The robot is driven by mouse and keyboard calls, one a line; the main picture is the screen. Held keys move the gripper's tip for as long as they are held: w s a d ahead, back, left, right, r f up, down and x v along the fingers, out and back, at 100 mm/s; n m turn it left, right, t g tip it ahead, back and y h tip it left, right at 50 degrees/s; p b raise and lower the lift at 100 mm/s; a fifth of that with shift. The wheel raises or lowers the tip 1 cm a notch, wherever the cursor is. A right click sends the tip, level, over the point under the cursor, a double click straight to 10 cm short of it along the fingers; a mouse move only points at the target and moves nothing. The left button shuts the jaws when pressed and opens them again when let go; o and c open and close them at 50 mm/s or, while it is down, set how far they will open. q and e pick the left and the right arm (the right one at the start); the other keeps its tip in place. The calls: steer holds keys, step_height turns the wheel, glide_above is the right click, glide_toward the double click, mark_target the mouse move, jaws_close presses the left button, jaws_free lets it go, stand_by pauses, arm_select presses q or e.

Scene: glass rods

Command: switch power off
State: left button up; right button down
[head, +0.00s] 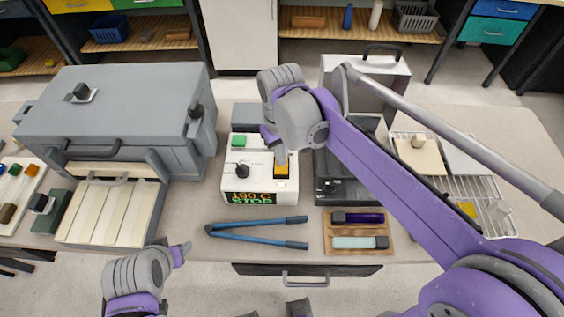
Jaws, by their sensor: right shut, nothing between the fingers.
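A white control box (258,185) stands on the table near the middle. It has a green button (239,142), a black knob (243,171) and a yellow-orange rocker switch (281,172) on its right side. Its display (250,198) is lit and reads "190 C" and "STOP". My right gripper (281,157) is shut and empty, pointing down at the far edge of the switch. I cannot tell whether it touches the switch, and it hides part of it. My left gripper (182,252) is low in front of the table's edge, away from the box; its jaw opening is unclear.
A grey lidded furnace-like box (120,110) stands at the left with a slatted board (112,213) before it. Blue tongs (256,229) lie in front of the control box. A wooden tray (356,247) and a wire rack (480,190) are at the right.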

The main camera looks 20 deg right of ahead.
mark_target(281, 169)
arm_select(q)
steer(key=shift+s+f+b, duration=0.3)
steer(key=shift+f+b, duration=0.4)
steer(key=shift+f, duration=0.25)
arm_select(e)
steer(key=shift+f, duration=1.3)
arm_select(q)
steer(key=shift+r, duration=0.15)
arm_select(e)
steer(key=shift+r, duration=0.2)
steer(key=shift+r+p, duration=2.05)
steer(key=shift+r, duration=1.35)
arm_select(q)
steer(key=r, duration=0.1)
steer(key=w+r, duration=0.1)
steer(key=r, duration=0.1)
steer(key=w+r, duration=0.1)
steer(key=r, duration=0.1)
steer(key=shift+r, duration=0.1)
arm_select(e)
steer(key=s+d+f+m+t, duration=0.1)
steer(key=s+d+f+t, duration=0.2)
steer(key=s, duration=0.3)
steer(key=s+d+f+m+t, duration=0.1)
steer(key=s+d+f+t, duration=0.1)
steer(key=s+f, duration=0.3)
steer(key=shift+s+d+m+t, duration=0.4)
steer(key=shift+s+d, duration=0.25)
steer(key=shift+d, duration=0.15)
